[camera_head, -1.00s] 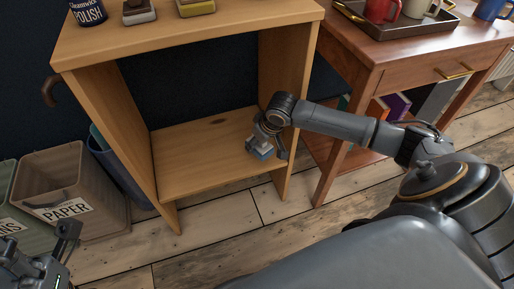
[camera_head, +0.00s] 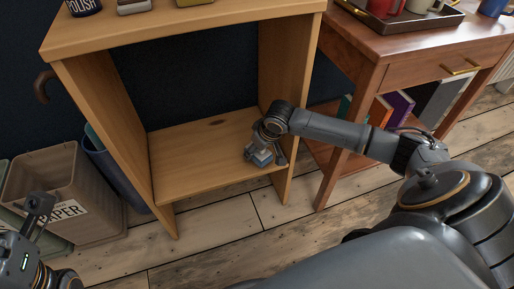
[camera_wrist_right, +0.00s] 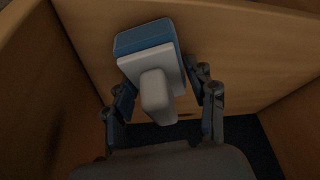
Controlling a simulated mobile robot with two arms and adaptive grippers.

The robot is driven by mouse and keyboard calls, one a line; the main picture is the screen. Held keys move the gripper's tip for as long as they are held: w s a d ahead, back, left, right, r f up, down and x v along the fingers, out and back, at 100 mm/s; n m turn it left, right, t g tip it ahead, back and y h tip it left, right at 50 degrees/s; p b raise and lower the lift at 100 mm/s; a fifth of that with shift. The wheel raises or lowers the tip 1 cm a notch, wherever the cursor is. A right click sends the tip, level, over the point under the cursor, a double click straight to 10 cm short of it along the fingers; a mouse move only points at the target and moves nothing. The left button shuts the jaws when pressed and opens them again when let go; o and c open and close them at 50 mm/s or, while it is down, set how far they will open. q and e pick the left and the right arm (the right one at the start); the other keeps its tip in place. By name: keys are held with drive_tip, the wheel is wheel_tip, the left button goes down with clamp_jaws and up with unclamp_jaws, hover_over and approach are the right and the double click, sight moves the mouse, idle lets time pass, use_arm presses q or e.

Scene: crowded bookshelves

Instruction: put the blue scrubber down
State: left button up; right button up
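The blue scrubber (camera_head: 262,159) has a blue pad, a pale base and a pale handle. It is at the bottom board (camera_head: 195,160) of the wooden shelf unit, near its right side panel. In the right wrist view the scrubber (camera_wrist_right: 148,43) has its handle pointing toward my palm. My right gripper (camera_head: 266,154) is around it. The right gripper's fingers (camera_wrist_right: 162,85) are spread on both sides of the handle, with visible gaps, so it looks open. My left gripper (camera_head: 38,215) is at the lower left, away from the shelf; its opening is unclear.
The shelf's right side panel (camera_head: 288,100) stands close to my right gripper. The bottom board's left part is bare. A paper bin (camera_head: 45,180) and a blue bin (camera_head: 115,172) stand left of the shelf. A reddish desk (camera_head: 400,65) with a tray (camera_head: 405,25) stands on the right.

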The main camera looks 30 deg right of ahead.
drive_tip(key=shift+o, duration=0.9)
drive_tip(key=shift+r, duration=0.1)
